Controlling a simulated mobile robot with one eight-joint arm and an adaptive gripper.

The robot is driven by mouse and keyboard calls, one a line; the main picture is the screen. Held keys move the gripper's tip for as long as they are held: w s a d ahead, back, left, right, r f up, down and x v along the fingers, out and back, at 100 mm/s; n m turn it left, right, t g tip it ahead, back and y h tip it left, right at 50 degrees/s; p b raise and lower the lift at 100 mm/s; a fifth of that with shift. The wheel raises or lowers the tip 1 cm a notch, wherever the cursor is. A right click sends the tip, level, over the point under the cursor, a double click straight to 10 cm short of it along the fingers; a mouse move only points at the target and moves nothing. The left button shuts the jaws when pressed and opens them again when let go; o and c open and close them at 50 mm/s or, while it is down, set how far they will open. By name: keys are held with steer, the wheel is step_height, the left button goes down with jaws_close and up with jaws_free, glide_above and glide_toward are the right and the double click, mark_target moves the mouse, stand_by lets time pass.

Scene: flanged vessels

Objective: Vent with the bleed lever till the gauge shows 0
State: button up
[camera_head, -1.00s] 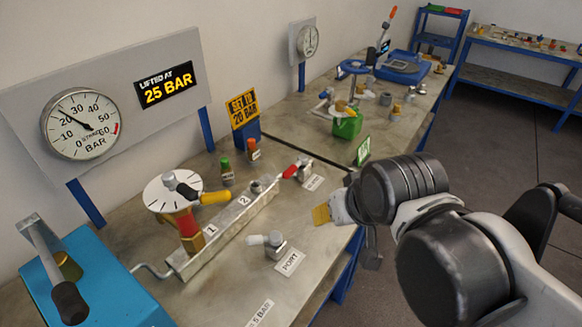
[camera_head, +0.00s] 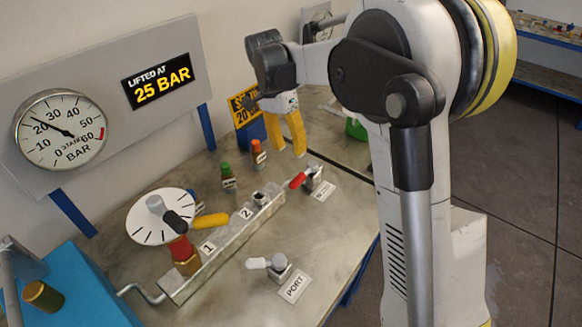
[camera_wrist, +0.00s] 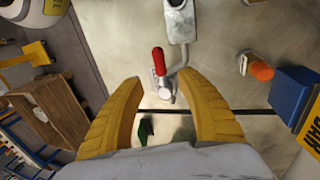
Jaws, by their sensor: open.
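The red-handled lever (camera_head: 298,180) sits on a small valve at the right end of the metal block, beside a white label too small to read. In the wrist view the red lever (camera_wrist: 158,62) lies ahead, between the fingers' lines. My gripper (camera_head: 290,152) is open and empty, pointing down above and behind the lever, apart from it. Its yellow fingers (camera_wrist: 160,82) spread wide in the wrist view. The round gauge (camera_head: 60,128) on the grey panel has its needle between 20 and 30 bar.
A white-handled valve (camera_head: 278,267) stands by a PORT label. Green (camera_head: 227,176) and orange (camera_head: 258,153) capped fittings stand behind the block (camera_head: 222,240). A sign reads LIFTED AT 25 BAR (camera_head: 157,80).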

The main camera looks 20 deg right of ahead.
mark_target(297, 178)
steer(key=b+x, duration=0.4)
steer(key=x, duration=0.6)
steer(key=shift+s+f, duration=0.15)
steer(key=shift+f, duration=0.2)
jaws_close()
